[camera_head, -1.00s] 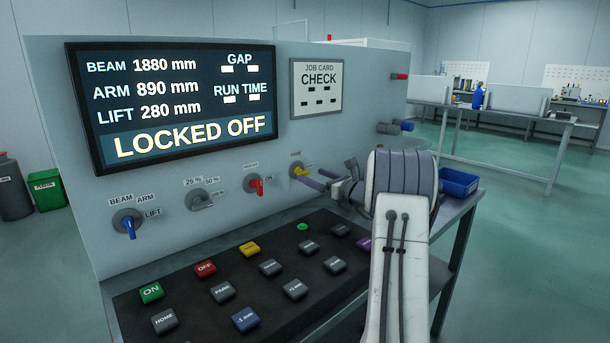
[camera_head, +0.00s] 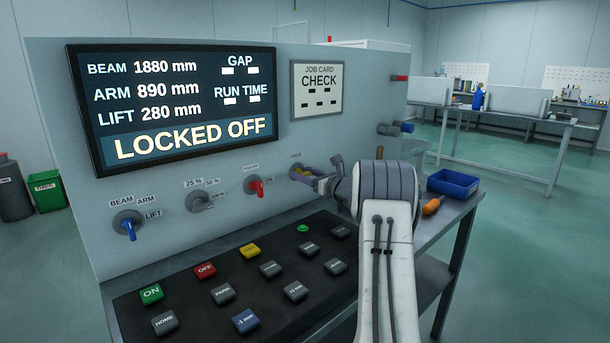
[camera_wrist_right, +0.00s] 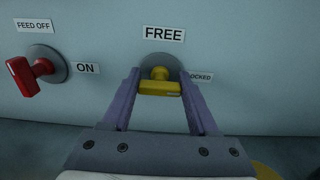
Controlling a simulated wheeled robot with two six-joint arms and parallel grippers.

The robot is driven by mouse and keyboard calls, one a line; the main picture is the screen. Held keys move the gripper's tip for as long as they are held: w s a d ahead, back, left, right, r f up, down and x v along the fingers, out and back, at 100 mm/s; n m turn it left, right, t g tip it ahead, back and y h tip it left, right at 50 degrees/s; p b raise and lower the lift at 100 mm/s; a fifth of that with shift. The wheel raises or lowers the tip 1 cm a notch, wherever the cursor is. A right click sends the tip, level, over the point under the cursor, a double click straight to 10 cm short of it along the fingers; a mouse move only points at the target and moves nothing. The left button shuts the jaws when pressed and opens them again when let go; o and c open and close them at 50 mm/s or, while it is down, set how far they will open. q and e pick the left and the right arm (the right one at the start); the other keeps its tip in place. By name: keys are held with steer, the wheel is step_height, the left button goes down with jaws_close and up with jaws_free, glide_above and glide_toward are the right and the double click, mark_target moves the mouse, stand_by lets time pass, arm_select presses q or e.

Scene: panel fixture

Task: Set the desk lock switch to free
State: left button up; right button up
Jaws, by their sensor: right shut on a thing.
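The yellow lock switch (camera_wrist_right: 160,87) sits on the grey panel. In the right wrist view, the FREE label (camera_wrist_right: 163,34) is above it and the LOCKED label (camera_wrist_right: 202,77) is to its right, partly covered by a finger. Its yellow bar lies across the picture, its long side level. My right gripper (camera_wrist_right: 161,90) is shut on the switch, one purple finger at each end of the bar. In the head view the right gripper (camera_head: 312,178) largely hides the switch. The display (camera_head: 190,137) reads LOCKED OFF. My left gripper is not in view.
A red feed switch (camera_head: 257,188) is just left of the lock switch. Further left are a grey knob (camera_head: 199,201) and a blue-handled selector (camera_head: 128,226). A button console (camera_head: 240,275) lies below. A blue bin (camera_head: 453,183) and an orange-handled tool (camera_head: 432,206) are on the right shelf.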

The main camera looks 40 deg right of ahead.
steer(key=shift+f+n+b, duration=0.2)
steer(key=shift+n+b, duration=0.2)
steer(key=shift+b, duration=0.3)
steer(key=n+b, duration=0.4)
steer(key=b, duration=0.2)
steer(key=n+b, duration=0.4)
steer(key=b, duration=0.1)
steer(key=n+b, duration=0.4)
steer(key=b, duration=0.2)
steer(key=shift+a+f+n+b, duration=0.2)
steer(key=shift+f+n+b, duration=0.05)
steer(key=shift+n+b, duration=0.15)
steer(key=shift+r+n+b, duration=0.1)
steer(key=shift+n+b, duration=1.65)
steer(key=shift+n, duration=0.45)
steer(key=o, duration=1.4)
steer(key=shift+r, duration=0.1)
steer(key=shift+s, duration=0.15)
